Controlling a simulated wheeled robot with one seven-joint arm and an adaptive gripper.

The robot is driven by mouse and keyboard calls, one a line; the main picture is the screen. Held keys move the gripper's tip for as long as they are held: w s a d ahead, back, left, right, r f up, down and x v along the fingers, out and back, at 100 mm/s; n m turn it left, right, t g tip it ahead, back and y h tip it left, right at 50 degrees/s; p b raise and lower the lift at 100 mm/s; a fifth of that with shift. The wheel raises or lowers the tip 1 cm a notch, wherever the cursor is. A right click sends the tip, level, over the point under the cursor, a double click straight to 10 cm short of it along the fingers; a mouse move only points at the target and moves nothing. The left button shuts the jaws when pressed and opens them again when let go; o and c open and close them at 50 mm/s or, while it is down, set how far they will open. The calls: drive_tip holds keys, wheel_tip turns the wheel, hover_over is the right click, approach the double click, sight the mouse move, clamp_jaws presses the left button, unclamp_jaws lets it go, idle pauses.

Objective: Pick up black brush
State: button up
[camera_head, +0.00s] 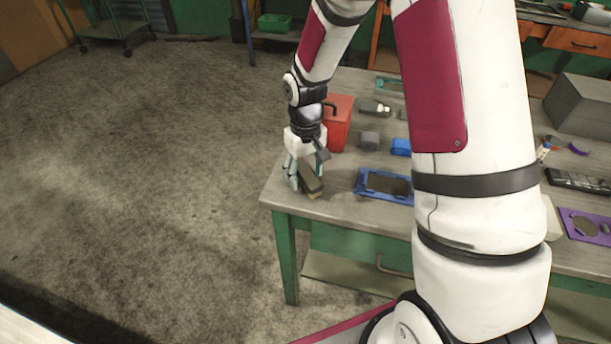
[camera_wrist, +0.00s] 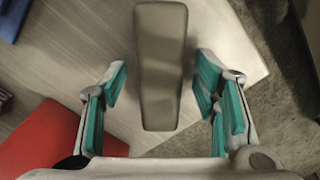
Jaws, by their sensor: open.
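The brush (camera_head: 311,183) lies near the left end of the grey workbench (camera_head: 336,207), close to the corner. In the wrist view the brush (camera_wrist: 160,68) shows as a long dark grey-brown block pointing away from me, its bristles not visible. My gripper (camera_head: 305,181) is at the brush, pointing down. In the wrist view my gripper (camera_wrist: 160,97) is open, with teal finger pads on both sides of the brush and a gap on each side. The brush is partly hidden by my gripper in the head view.
A red box (camera_head: 339,121) stands just behind my gripper and also shows in the wrist view (camera_wrist: 42,146). A blue frame (camera_head: 386,186) lies to the right, with small parts behind it. The bench edge is close on the left, with open floor beyond.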

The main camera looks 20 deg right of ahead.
sight(305, 170)
drive_tip(key=shift+f, duration=0.1)
drive_tip(key=shift+c, duration=0.6)
clamp_jaws()
drive_tip(key=shift+w+r, duration=0.1)
drive_tip(key=shift+r, duration=0.6)
wheel_tip(305, 170, up, 2)
drive_tip(key=shift+r, duration=0.1)
drive_tip(key=s+d, duration=0.2)
drive_tip(key=s, duration=0.5)
drive_tip(key=s+d+r, duration=0.1)
drive_tip(key=s+d, duration=0.2)
drive_tip(key=s, duration=0.5)
drive_tip(key=shift+s+r, duration=0.2)
drive_tip(key=shift+r, duration=0.05)
